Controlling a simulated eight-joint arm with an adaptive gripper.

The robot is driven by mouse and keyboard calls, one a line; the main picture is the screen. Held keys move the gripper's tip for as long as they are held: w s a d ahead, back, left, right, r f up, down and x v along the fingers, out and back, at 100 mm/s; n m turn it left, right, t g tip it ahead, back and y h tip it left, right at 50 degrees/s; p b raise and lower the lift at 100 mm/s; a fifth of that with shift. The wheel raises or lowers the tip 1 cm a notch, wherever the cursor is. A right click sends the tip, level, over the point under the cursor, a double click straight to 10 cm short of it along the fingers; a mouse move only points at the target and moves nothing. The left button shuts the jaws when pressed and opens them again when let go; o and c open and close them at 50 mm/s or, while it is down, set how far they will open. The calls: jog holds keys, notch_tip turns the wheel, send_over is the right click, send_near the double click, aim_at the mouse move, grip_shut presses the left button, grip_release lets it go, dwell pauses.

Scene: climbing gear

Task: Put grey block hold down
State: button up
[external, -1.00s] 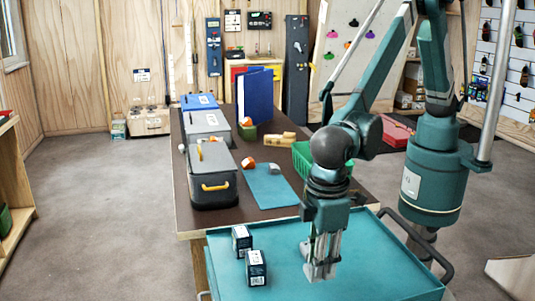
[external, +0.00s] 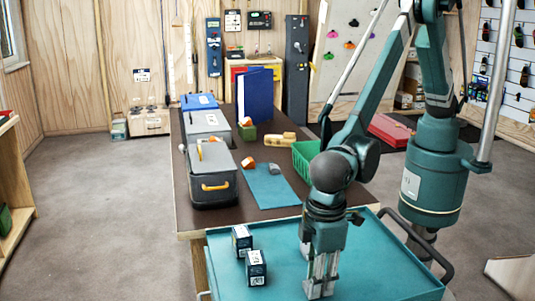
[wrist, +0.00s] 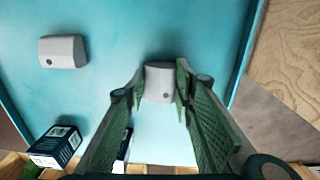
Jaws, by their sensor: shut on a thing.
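My gripper (external: 320,288) is low over the teal tray top (external: 375,270), near the front edge of the external view. In the wrist view its two green-padded fingers (wrist: 160,92) are shut on a grey block hold (wrist: 158,80), with one finger on each side. I cannot tell whether the hold touches the tray. A second grey block hold (wrist: 62,52) with a similar hole lies on the teal surface at the upper left of the wrist view. I cannot make it out in the external view.
Two dark labelled boxes (external: 256,267) (external: 242,240) stand on the tray left of my gripper. One box (wrist: 56,146) shows at lower left in the wrist view. Behind is a brown table with a grey case (external: 210,180), a blue mat (external: 270,186) and a green basket (external: 304,160).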

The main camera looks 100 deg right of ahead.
jog(key=shift+f, duration=0.2)
jog(key=o, duration=0.9)
jog(key=shift+r, duration=0.15)
jog(key=r, duration=1.2)
jog(key=shift+a+p, duration=0.35)
jog(key=shift+d+r, duration=0.1)
